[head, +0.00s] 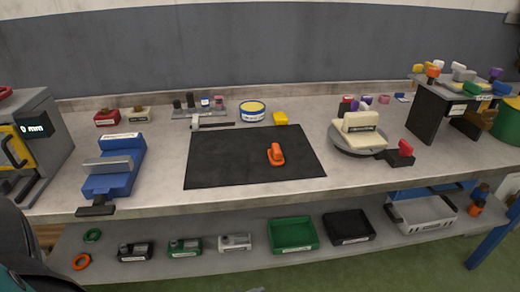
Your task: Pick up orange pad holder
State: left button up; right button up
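The orange pad holder (276,154) sits on the black mat (222,168), right of the mat's middle, on the workbench. It is a small block with a raised grip, and nothing touches it from above. Neither of my grippers shows in the head view.
A blue vise (112,172) stands left of the mat, and a turntable (358,140) with a cream block stands to its right. A yellow block (280,118) and a round tin (252,111) are behind it. Most of the mat is bare. Trays lie on the lower shelf (190,267).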

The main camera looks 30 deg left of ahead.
aim_at(276, 158)
jog(key=k+u, duration=0.2)
jog(key=u, duration=0.7)
